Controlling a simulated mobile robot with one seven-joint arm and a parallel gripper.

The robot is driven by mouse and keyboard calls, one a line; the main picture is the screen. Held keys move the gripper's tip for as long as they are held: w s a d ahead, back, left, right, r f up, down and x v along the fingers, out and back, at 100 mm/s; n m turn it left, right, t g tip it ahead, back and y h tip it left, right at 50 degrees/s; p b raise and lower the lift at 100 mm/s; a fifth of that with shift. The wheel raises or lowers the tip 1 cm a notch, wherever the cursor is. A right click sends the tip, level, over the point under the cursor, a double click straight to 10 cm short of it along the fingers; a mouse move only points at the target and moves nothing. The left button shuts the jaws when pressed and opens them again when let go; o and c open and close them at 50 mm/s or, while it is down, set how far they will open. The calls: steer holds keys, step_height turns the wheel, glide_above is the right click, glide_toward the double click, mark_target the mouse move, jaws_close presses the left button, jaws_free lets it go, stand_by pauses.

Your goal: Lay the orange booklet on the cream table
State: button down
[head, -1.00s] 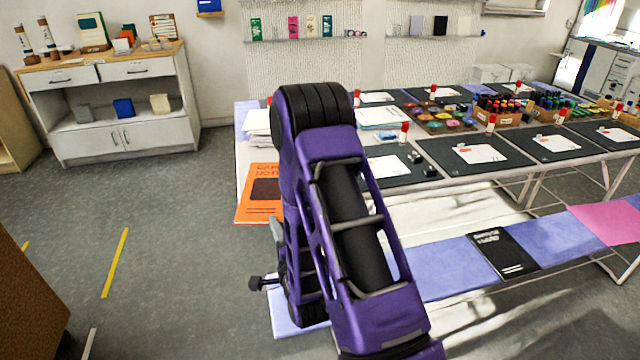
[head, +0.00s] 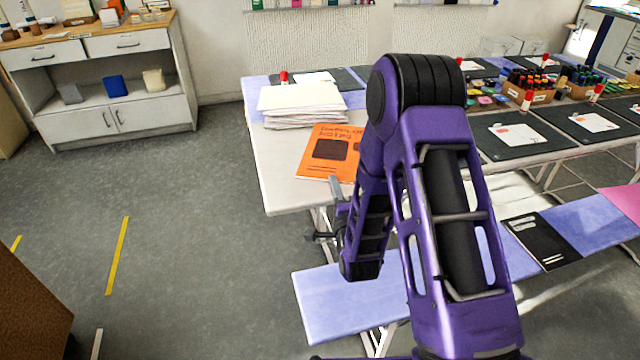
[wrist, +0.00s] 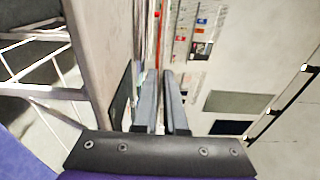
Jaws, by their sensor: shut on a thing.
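The orange booklet (head: 318,165) is flat over the near left part of the cream table (head: 278,178), its right part hidden behind my arm. My gripper (head: 337,188) is at the booklet's near edge, partly hidden by my arm. In the wrist view, my gripper (wrist: 164,75) has its two fingers close together, and a thin orange-red line beyond the tips looks like the booklet edge-on. The gripper is shut on the booklet. I cannot tell whether the booklet touches the tabletop or hangs just above it.
A stack of white paper (head: 300,103) stands just behind the booklet. Black mats (head: 508,137) and marker boxes (head: 528,95) fill the table to the right. A bench (head: 345,300) with a black booklet (head: 543,240) runs in front. The table's near left corner is bare.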

steer(key=w+a+f+n+y+b, duration=0.1)
steer(key=w+a+f+y, duration=0.1)
steer(key=a, duration=0.4)
step_height(320, 180, down, 9)
steer(key=b, duration=0.1)
steer(key=shift+b, duration=0.3)
steer(key=shift+s, duration=0.1)
steer(key=c, duration=1)
jaws_free()
steer(key=shift+s+d+r, duration=0.1)
